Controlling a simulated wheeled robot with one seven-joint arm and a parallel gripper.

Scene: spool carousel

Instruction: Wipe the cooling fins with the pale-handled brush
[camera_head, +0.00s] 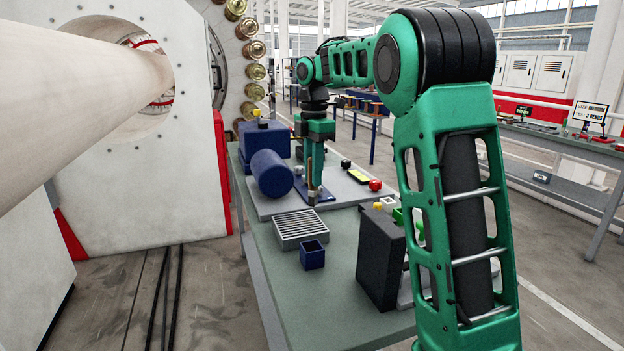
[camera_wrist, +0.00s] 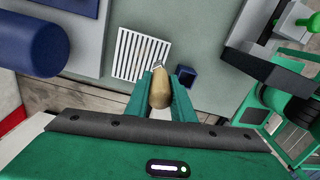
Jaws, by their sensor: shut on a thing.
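My gripper (camera_head: 313,183) points down over the bench and is shut on the pale-handled brush; it also shows in the wrist view (camera_wrist: 161,82). The tan handle (camera_wrist: 160,90) sits between the green fingers, with its end toward the wrist camera. The brush's lower end is mostly hidden, and I cannot tell if it touches anything. The cooling fins (camera_head: 300,229) are a pale, slatted square block on the bench, in front of my gripper in the head view. In the wrist view the fins (camera_wrist: 138,53) lie just beyond and left of the brush.
A small dark blue open box (camera_head: 312,255) stands beside the fins. A blue cylinder (camera_head: 271,174) lies to the left of my gripper. A dark upright block (camera_head: 380,262) stands at right. The bench's front left (camera_head: 290,295) is clear.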

